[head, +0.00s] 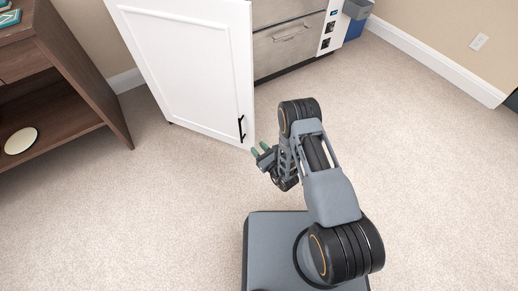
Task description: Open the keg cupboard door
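The white panelled cupboard door (190,70) stands out into the room at the upper left, swung open at an angle. Its black bar handle (241,128) is low, near the door's right edge. The inside of the cupboard is hidden behind the door. My gripper (261,150) is just right of and below the handle, by the door's lower right corner. I cannot tell whether a finger touches the door edge.
A stainless drawer unit (290,40) with a bar pull stands behind the door, beside a white panel with black sockets (328,28). A dark wood shelf unit (62,85) is at the left. A blue bin (356,27) is at the back. The carpet is clear left and right.

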